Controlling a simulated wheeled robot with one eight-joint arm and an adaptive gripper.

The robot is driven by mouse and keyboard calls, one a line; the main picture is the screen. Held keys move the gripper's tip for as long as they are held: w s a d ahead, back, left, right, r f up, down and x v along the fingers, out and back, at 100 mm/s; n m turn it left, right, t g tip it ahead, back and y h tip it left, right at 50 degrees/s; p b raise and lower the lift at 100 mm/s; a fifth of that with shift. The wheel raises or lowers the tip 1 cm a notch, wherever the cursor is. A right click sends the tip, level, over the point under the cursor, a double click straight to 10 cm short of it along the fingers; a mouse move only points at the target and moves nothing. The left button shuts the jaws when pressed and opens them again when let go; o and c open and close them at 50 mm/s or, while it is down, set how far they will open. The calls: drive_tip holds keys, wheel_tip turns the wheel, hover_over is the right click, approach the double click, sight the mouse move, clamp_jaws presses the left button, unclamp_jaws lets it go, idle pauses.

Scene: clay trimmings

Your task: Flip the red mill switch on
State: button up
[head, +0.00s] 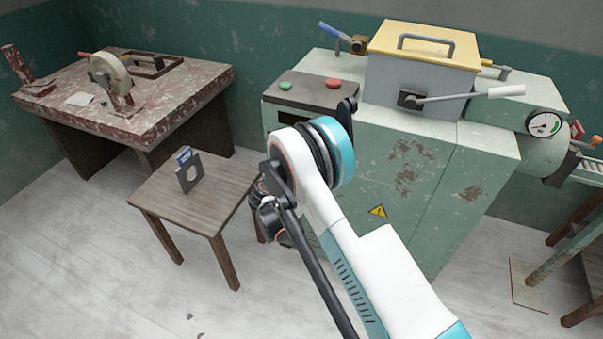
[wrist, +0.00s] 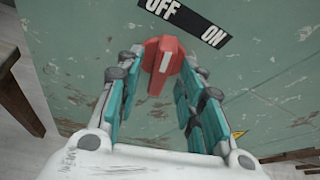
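The red mill switch (wrist: 160,62) shows in the wrist view on a worn green panel. A white stripe runs along its raised grip. A black label (wrist: 188,22) above it reads OFF at the left and ON at the right; the stripe points up towards the label, nearer OFF. My gripper (wrist: 163,72) is open, with one teal-padded finger on each side of the switch. I cannot tell whether the fingertips touch it. In the head view my arm hides the switch and most of the gripper.
The green mill cabinet (head: 400,185) has a yellow-lidded box (head: 425,42), a white-handled lever (head: 490,93) and green and red buttons on top. A small wooden table (head: 225,190) stands close to my wrist at the left. A red-topped bench (head: 175,95) is further back.

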drive_tip(key=shift+w+d+f, duration=0.2)
drive_tip(key=shift+w+d, duration=0.05)
drive_tip(key=shift+w, duration=0.15)
clamp_jaws()
drive_tip(key=shift+m, duration=0.3)
drive_tip(key=m+t+y, duration=0.1)
drive_tip(key=m, duration=0.1)
drive_tip(key=m+y, duration=0.2)
drive_tip(key=m, duration=0.1)
drive_tip(key=m+t+y, duration=0.1)
drive_tip(key=m+y, duration=0.1)
drive_tip(key=shift+s+d+f+t, duration=0.1)
drive_tip(key=shift+s+d+t, duration=0.1)
drive_tip(key=shift+d+t, duration=0.15)
drive_tip(key=shift+m, duration=0.4)
idle(0.4)
